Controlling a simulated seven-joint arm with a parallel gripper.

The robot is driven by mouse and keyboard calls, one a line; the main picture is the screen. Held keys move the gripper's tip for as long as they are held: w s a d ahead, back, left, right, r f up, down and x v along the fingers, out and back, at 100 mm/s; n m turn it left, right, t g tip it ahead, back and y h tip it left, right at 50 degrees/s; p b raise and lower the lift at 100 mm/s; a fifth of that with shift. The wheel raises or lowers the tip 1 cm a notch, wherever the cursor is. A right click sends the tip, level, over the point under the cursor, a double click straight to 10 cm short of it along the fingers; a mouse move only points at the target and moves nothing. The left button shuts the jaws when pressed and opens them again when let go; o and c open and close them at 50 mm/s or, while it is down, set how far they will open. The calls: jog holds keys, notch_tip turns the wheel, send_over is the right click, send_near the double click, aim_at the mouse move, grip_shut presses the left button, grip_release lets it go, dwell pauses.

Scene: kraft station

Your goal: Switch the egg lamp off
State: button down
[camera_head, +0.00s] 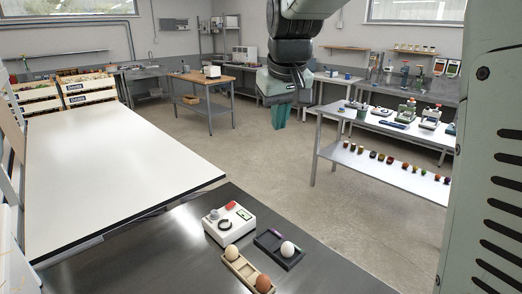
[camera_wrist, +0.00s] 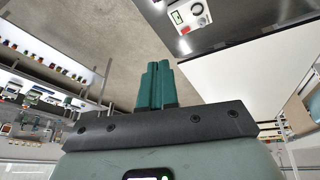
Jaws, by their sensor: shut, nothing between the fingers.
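The egg lamp (camera_head: 238,232) appears to be a white box on the dark steel counter at bottom centre of the head view. On its top I see a red part (camera_head: 231,205), a small green-edged display, a grey round knob and a dark ring. Whether it is lit I cannot tell. It also shows, partly cut off, at the top of the wrist view (camera_wrist: 187,15). My gripper (camera_head: 280,118) hangs over the open floor, well above and beyond the lamp, apart from it. Its teal fingers (camera_wrist: 158,84) are shut with nothing between them.
Right of the lamp, a dark tray (camera_head: 268,239) holds a white egg (camera_head: 287,249). In front, a wooden tray (camera_head: 243,271) holds a pale egg (camera_head: 231,253) and a brown egg (camera_head: 263,283). A white table (camera_head: 110,165) stands left. The counter right of the trays is clear.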

jog(key=w+a+f+n, duration=0.1)
jog(key=w+a+f, duration=0.45)
jog(key=w, duration=0.35)
jog(key=n+g+y, duration=0.1)
jog(key=n+g, duration=0.1)
jog(key=n, duration=0.1)
send_over(232, 203)
jog(key=s+d, duration=0.2)
jog(key=s, duration=0.2)
notch_tip(232, 203, down, 20)
jog(key=shift+s+a, duration=0.1)
jog(key=shift+a, duration=0.15)
jog(key=shift+f, duration=0.1)
jog(key=x, duration=0.8)
jog(key=d+x, duration=0.1)
jog(key=x, duration=0.3)
jog(key=shift+f, duration=0.25)
jog(key=shift+w+f, duration=0.2)
jog(key=shift+f, duration=0.45)
